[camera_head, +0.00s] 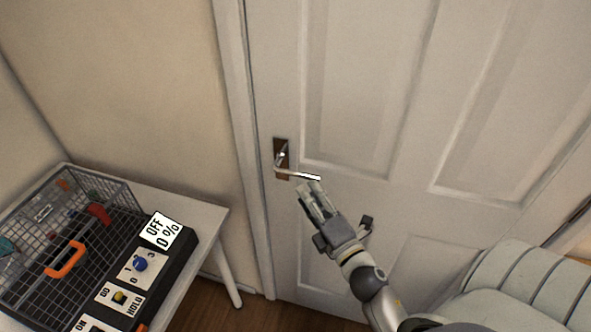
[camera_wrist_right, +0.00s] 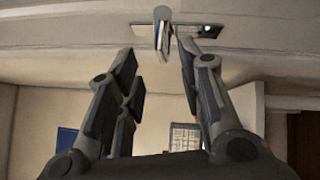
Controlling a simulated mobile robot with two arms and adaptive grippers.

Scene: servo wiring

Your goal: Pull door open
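The door (camera_head: 365,100) is a pale panelled door and looks shut in its frame. Its lever handle (camera_head: 299,175) is silver on a dark plate (camera_head: 281,150) near the door's left edge, and points right. My right gripper (camera_head: 310,186) is just below the lever's free end. In the right wrist view the two fingers of my right gripper (camera_wrist_right: 157,52) stand apart with nothing held between them. The handle (camera_wrist_right: 162,32) shows there just beyond the fingertips, in line with the gap. I cannot tell whether they touch. My left gripper is not in view.
A white side table (camera_head: 212,212) stands left of the door. It bears a wire cage box with an orange handle (camera_head: 66,259) and a black control panel (camera_head: 180,250) with knobs and an "OFF 0 %" label. Wooden floor (camera_head: 240,314) shows between table and door.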

